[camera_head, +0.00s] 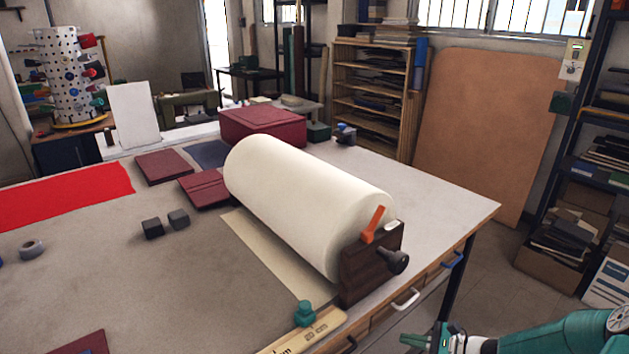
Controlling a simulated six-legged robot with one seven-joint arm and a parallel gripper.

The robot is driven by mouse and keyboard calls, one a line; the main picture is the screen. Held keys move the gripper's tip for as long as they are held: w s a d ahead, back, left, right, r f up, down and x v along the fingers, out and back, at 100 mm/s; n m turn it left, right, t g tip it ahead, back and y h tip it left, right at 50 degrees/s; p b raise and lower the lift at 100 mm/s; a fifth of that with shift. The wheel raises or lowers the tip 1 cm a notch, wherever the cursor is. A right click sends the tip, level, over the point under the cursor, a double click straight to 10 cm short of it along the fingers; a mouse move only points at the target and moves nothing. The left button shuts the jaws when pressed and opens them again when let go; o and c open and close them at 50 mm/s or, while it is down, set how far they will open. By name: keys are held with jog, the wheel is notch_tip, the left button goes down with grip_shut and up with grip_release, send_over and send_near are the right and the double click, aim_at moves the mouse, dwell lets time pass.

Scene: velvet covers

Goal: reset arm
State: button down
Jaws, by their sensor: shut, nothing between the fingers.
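My arm is teal and reaches in from the bottom right corner of the head camera view. My gripper (418,341) is at the bottom edge, right of centre, partly cut off by the frame. It is shut and empty, in front of the table's near right side and apart from the things on the table. A grey work table (440,202) fills the middle and left of the view.
A large cream roll (300,200) lies on the table, with a dark wooden end block (365,268) and black knob. Drawer handles (405,299) jut from the table's side near my gripper. A shelf rack (600,110) stands right. Floor (490,265) between is clear.

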jog(key=s+a+r+n+g+h, duration=0.35)
jog(key=s+r+n, duration=0.2)
jog(key=r, duration=0.25)
jog(key=s+a+r+n+g+h, duration=0.3)
jog(key=s+a+r+n+h, duration=0.15)
jog(key=r+n, duration=0.3)
jog(key=s+a+r+n+t+h, duration=0.2)
jog(key=s+r+n+t+h, duration=0.2)
jog(key=s+r, duration=1)
jog(key=r+n, duration=0.1)
jog(key=n, duration=0.2)
jog(key=shift+t+h, duration=0.35)
jog(key=shift+h, duration=0.05)
jog(key=shift+a, duration=0.2)
